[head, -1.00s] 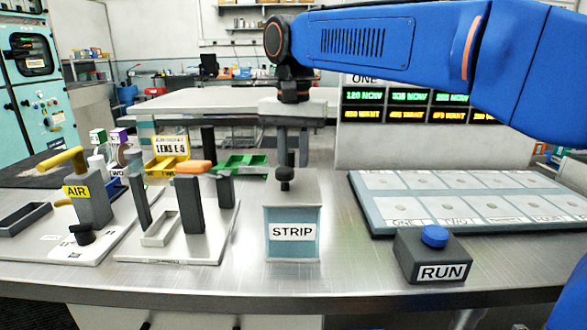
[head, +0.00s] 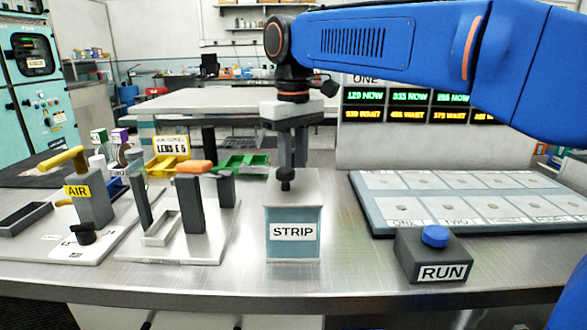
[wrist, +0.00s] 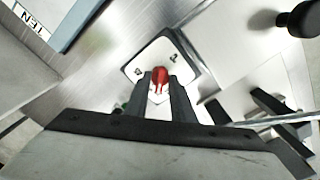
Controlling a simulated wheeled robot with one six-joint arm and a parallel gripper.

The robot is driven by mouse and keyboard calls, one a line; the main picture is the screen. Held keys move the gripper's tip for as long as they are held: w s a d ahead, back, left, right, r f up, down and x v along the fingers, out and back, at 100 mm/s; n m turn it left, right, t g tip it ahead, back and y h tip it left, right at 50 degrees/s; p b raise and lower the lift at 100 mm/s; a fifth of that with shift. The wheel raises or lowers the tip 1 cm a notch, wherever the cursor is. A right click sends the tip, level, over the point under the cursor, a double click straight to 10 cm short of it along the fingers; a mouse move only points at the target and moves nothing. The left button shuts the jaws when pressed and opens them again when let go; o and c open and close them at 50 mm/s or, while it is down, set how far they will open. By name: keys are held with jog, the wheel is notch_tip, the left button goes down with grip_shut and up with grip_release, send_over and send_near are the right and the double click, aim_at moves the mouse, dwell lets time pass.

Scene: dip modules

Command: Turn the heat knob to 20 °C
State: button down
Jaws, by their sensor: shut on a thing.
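The heat knob, which I take to be the red knob (wrist: 160,75), shows in the wrist view. It stands on a white plate (wrist: 135,68) with small dark marks that I cannot read. My gripper (wrist: 161,90) points down, with one finger on each side of the knob, shut on it. Where the knob points against the marks cannot be told. In the head view my gripper (head: 293,160) is behind the STRIP box (head: 292,248), which hides the knob and its plate.
A black knob (head: 285,182) stands up at the STRIP box. The RUN box (head: 432,262) and a tray with pale panels (head: 365,210) are to the right. The AIR post (head: 92,205) and a rack of grey posts (head: 190,205) are to the left. The front bench strip is clear.

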jog(key=n, duration=1.2)
jog(key=shift+n, duration=0.3)
dwell(0.4)
jog(key=c, duration=1.5)
grip_release()
notch_tip(320, 180, up, 17)
jog(key=shift+r, duration=0.2)
